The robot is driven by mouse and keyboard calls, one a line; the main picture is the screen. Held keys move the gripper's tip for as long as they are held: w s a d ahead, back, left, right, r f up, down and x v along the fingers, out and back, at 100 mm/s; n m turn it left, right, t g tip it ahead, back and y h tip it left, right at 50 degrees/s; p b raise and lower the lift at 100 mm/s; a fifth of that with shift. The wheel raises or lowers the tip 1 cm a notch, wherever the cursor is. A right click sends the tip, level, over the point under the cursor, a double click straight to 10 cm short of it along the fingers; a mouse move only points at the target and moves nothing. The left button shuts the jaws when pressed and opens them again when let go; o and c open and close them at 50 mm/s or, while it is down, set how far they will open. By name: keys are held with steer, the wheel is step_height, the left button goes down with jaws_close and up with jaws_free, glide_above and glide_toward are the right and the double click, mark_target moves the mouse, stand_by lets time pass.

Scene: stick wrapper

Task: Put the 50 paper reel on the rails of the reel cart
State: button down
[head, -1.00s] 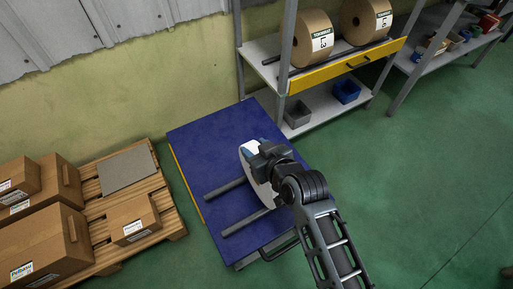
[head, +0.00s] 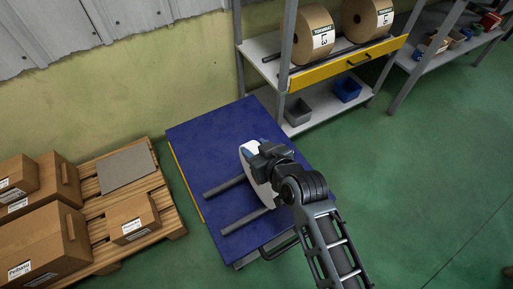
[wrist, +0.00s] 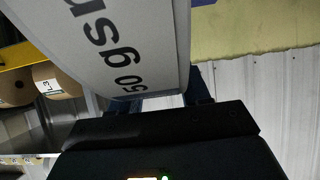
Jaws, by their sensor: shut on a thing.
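The 50 paper reel (head: 247,158) is white and mostly hidden behind my gripper (head: 262,152) in the head view. In the wrist view the reel (wrist: 110,45) fills the upper left, with "50 gs" printed on its face. My gripper is shut on the reel. The blue reel cart (head: 200,150) stands below it, with two dark parallel rails (head: 245,222) on its top. The reel is at the right ends of the rails in the picture. I cannot tell whether it touches them.
A shelf rack with a yellow beam (head: 350,63) holds two brown reels (head: 312,35) behind and right of the cart. A wooden pallet (head: 165,215) with cardboard boxes (head: 45,245) stands close on the left. Green floor (head: 420,180) is free on the right.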

steer(key=shift+f+b, duration=0.45)
steer(key=c, duration=0.8)
jaws_free()
steer(key=o, duration=0.3)
steer(key=shift+o, duration=0.2)
steer(key=shift+f, duration=0.2)
steer(key=shift+p+v, duration=0.3)
steer(key=shift+v, duration=3.7)
steer(key=shift+w+r, duration=0.1)
